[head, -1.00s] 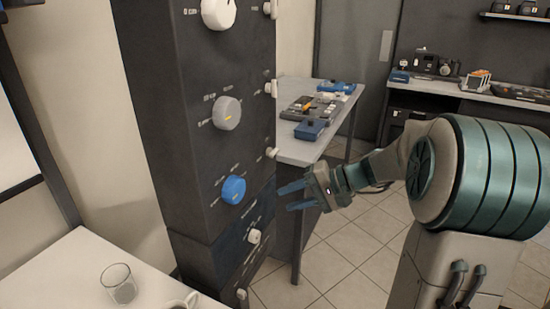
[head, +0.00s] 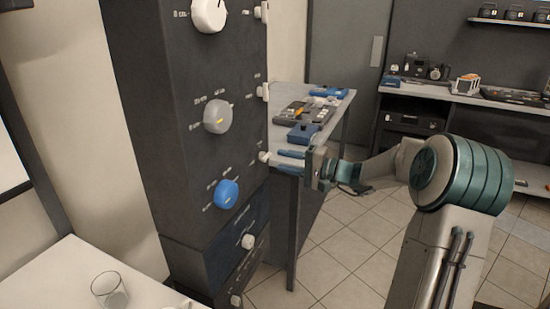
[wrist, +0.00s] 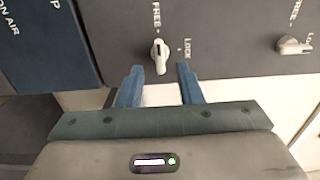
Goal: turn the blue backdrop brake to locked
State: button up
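The blue dial (head: 227,193) is on the front of a tall dark cabinet. On the cabinet's right side, in the same row, is a small white lever (head: 264,157), the lowest of that column. In the wrist view a white lever (wrist: 160,57) lies in line with the FREE label, with LOCK to its right. My gripper (head: 280,160) is just right of the cabinet's lowest side lever. In the wrist view my gripper (wrist: 160,69) is open, its blue fingers apart on either side of the lever's near end. I cannot tell whether they touch it.
The tall dark cabinet (head: 150,130) also carries a grey dial (head: 217,115) and a white dial (head: 208,14). A table (head: 340,106) with devices stands behind my gripper. A white table with a glass (head: 109,290) is at lower left. The tiled floor (head: 330,245) is clear.

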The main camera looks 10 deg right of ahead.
aim_at(269, 158)
jog(key=shift+x, duration=1.95)
grip_shut()
